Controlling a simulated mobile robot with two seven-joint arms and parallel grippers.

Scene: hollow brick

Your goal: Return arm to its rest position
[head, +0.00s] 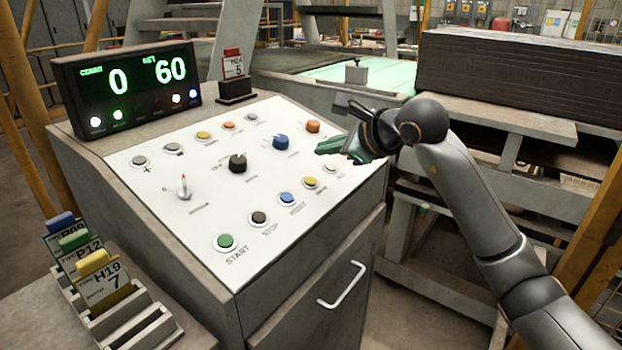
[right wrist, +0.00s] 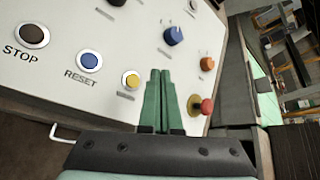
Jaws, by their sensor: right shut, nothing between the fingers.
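My right arm (head: 470,205) reaches in from the right in the head view. Its gripper (head: 330,147) is over the right edge of the white control panel (head: 140,205). In the right wrist view the green fingers of the right gripper (right wrist: 160,75) are together, with nothing between them. They point across the panel, between a yellow button (right wrist: 131,80) and a red knob (right wrist: 201,105). I cannot tell how far above the panel they are. My left gripper is not in view.
The count display (head: 125,88) shows 0 and 60 at the panel's back left. A card rack (head: 125,320) stands at the front left. A dark stack of boards (head: 510,85) lies behind my arm. A drawer handle (head: 343,287) sticks out below the panel.

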